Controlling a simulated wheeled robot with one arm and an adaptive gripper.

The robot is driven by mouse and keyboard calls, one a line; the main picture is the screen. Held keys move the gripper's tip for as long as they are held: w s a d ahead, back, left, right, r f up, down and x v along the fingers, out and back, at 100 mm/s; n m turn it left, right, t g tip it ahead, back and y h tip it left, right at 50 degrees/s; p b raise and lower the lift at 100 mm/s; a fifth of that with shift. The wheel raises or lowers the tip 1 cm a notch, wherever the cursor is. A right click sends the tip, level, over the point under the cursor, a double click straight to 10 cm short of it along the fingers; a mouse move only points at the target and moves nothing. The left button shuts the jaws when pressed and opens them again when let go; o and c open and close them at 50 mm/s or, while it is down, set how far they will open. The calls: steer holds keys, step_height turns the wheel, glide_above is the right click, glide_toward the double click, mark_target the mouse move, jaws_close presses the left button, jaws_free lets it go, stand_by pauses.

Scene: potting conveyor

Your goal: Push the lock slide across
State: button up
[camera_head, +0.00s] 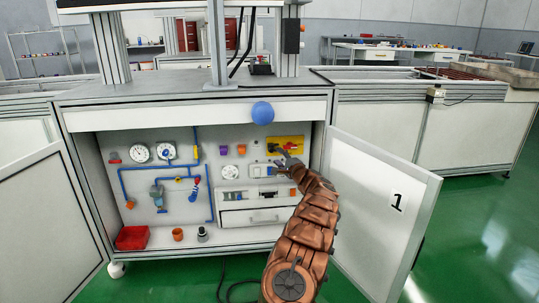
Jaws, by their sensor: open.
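My gripper (281,157), at the end of the brown arm, reaches into the open cabinet (112,168). Its fingers are open and empty, in front of the lower edge of a yellow plate (297,142) on the back panel. I cannot tell whether they touch the panel. A dark part shows at the left of the yellow plate, partly covered by the fingers. White switch boxes (259,171) sit just below and left of the fingers. The lock slide is too small or too hidden to pick out for certain.
The cabinet's right door (378,205), marked 1, stands open beside my arm; the left door (45,220) is open too. A blue ball (262,112) is at the top edge. Blue pipes, gauges (139,152), a drawer (253,217) and a red bin (133,237) fill the cabinet.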

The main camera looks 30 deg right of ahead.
mark_target(272, 151)
steer(key=w, duration=0.2)
steer(key=shift+w+d+b, duration=0.3)
steer(key=shift+w+b, duration=0.05)
steer(key=shift+w+a, duration=0.1)
steer(key=shift+w, duration=1)
steer(key=shift+w+r, duration=0.1)
steer(key=shift+w, duration=1.1)
steer(key=shift+w, duration=0.1)
steer(key=shift+a, duration=0.1)
jaws_close()
